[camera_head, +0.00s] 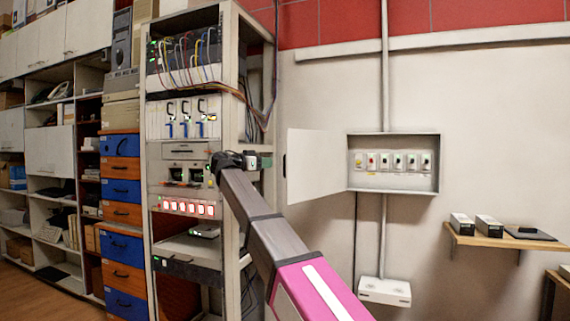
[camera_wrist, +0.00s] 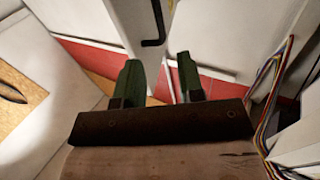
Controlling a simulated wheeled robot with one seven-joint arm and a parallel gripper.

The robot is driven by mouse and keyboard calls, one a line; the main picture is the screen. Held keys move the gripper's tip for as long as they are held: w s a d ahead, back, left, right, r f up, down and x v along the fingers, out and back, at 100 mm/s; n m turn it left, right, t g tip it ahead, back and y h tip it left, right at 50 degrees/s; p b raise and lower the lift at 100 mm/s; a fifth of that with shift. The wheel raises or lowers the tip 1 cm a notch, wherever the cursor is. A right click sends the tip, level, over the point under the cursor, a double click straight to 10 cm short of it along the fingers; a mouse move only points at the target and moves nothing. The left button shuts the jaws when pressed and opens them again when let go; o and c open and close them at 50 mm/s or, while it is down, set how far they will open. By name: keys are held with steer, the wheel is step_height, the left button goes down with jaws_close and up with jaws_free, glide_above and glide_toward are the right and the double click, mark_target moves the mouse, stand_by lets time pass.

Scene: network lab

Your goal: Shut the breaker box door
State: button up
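The breaker box (camera_head: 432,165) is mounted on the wall, with a row of several small switches inside. Its white door (camera_head: 315,166) stands wide open, swung out to the left of the box. My gripper (camera_head: 262,161) is left of the door, in front of the rack, and appears apart from the door. In the wrist view, my gripper's (camera_wrist: 161,78) two green fingers are spread with nothing between them. A white panel (camera_wrist: 125,20) with a dark bar handle (camera_wrist: 157,25) lies beyond the fingertips; it looks like the door, but I cannot be sure.
An equipment rack (camera_head: 231,60) with cables stands left, close behind my gripper. Coloured cables (camera_wrist: 268,110) also show at right in the wrist view. A conduit (camera_head: 383,240) runs down to a white box (camera_head: 385,291). A wooden shelf (camera_head: 480,239) juts out at right.

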steer(key=x, duration=1)
jaws_close()
